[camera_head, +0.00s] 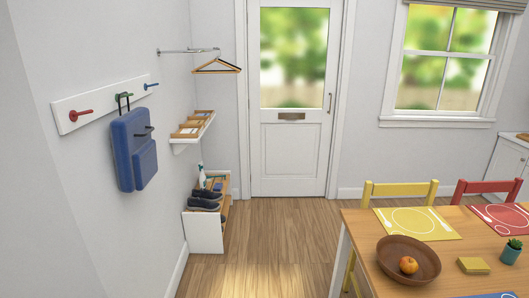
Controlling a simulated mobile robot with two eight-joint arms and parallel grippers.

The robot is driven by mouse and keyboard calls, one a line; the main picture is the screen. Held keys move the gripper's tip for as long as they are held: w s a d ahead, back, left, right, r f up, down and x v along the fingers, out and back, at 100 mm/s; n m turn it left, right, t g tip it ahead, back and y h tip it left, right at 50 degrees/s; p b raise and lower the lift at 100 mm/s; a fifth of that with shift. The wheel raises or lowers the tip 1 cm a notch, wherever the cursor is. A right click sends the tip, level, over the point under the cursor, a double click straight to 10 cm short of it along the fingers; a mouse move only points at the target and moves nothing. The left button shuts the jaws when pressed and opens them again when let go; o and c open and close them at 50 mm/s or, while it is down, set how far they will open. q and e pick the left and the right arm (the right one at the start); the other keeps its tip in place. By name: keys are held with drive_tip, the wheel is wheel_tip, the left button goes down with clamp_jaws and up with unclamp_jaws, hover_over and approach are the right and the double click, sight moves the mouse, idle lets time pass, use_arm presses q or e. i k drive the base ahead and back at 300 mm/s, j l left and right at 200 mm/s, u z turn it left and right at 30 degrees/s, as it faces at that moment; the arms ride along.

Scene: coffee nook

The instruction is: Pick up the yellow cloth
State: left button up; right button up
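A small yellow block-like item (473,265), which looks like a folded cloth, lies on the wooden table (366,245) at the lower right. It lies to the right of a brown bowl (392,270) and to the left of a small potted plant (511,251), apart from both. A flat yellow placemat (393,224) with a plate and cutlery pattern lies farther back on the same table. Neither of my grippers is in view.
A yellow chair (400,189) and a red chair (487,187) stand behind the table. A shoe bench (204,232) stands by the left wall under a shelf. The wooden floor (270,240) between bench and table is clear.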

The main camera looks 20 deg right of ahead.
sight(468, 266)
drive_tip(key=i+z, duration=0.4)
drive_tip(key=i+j+z, duration=0.1)
drive_tip(key=i+z, duration=0.25)
drive_tip(key=i+j+z, duration=0.25)
drive_tip(key=i+z, duration=0.3)
drive_tip(key=z, duration=0.25)
drive_tip(key=i+z, duration=0.15)
drive_tip(key=z, duration=0.25)
drive_tip(key=i+j+z, duration=0.15)
drive_tip(key=z, duration=0.25)
drive_tip(key=i+j+z, duration=0.15)
drive_tip(key=z, duration=0.25)
drive_tip(key=i+j+z, duration=0.1)
drive_tip(key=z, duration=0.4)
drive_tip(key=i+j+z, duration=0.2)
drive_tip(key=z, duration=0.25)
drive_tip(key=i+j+z, duration=0.1)
drive_tip(key=j+z, duration=0.15)
drive_tip(key=z, duration=0.25)
drive_tip(key=i+j+z, duration=0.15)
drive_tip(key=j+z, duration=0.2)
drive_tip(key=i+j+z, duration=0.1)
drive_tip(key=j+z, duration=0.2)
